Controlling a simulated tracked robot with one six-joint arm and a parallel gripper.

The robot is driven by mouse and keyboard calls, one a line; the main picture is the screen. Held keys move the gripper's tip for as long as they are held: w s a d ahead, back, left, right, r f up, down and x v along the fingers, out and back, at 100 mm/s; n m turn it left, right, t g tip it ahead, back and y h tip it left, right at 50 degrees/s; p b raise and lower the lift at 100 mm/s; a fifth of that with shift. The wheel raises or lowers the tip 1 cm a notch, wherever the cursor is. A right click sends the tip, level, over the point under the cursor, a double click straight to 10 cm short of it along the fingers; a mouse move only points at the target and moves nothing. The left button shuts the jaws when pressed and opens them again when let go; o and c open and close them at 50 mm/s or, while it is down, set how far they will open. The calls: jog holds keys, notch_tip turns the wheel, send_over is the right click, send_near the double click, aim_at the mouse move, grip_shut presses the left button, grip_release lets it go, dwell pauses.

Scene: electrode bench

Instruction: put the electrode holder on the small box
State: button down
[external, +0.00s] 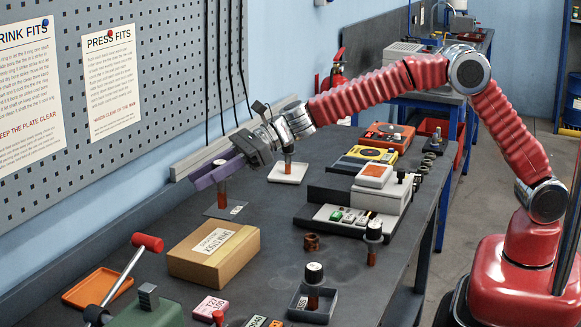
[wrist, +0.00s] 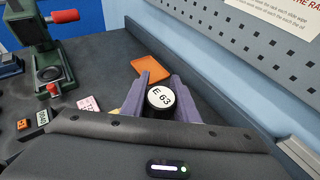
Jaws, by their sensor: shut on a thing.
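My gripper (external: 215,172) has purple fingers and is shut on an electrode holder (external: 222,192). In the wrist view the holder's round white top (wrist: 161,99), marked E 63, sits between the fingers (wrist: 160,92). Its copper-brown lower part hangs upright over a dark square plate (external: 224,213); I cannot tell whether it touches. The small cardboard box (external: 186,266) with a white label lies nearer the camera than the gripper. Its visible top is bare apart from the label. In the wrist view the fingers and wrist hide nearly all of it.
Other dark-capped holders stand on a white tray (external: 279,179), beside a grey device (external: 383,198) and in a dark tray (external: 327,312). A red-handled press (external: 147,300) and an orange tray (external: 83,292) flank the box. A pegboard wall (external: 168,75) rises behind.

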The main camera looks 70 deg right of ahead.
jog(key=shift+w+d+r+m+t+h, duration=0.15)
jog(key=shift+w+r+m+t, duration=0.1)
jog(key=shift+w+r, duration=0.2)
jog(key=shift+w+d+r+m+t+h, duration=0.15)
jog(key=shift+w+r+m+t, duration=0.1)
jog(key=shift+w+r, duration=0.15)
send_over(205, 237)
jog(key=shift+a+f, duration=0.15)
jog(key=shift+f, duration=2.7)
jog(key=shift+f, duration=0.1)
jog(key=shift+f, duration=2)
jog(key=c, duration=1.4)
grip_release()
jog(key=shift+f, duration=0.15)
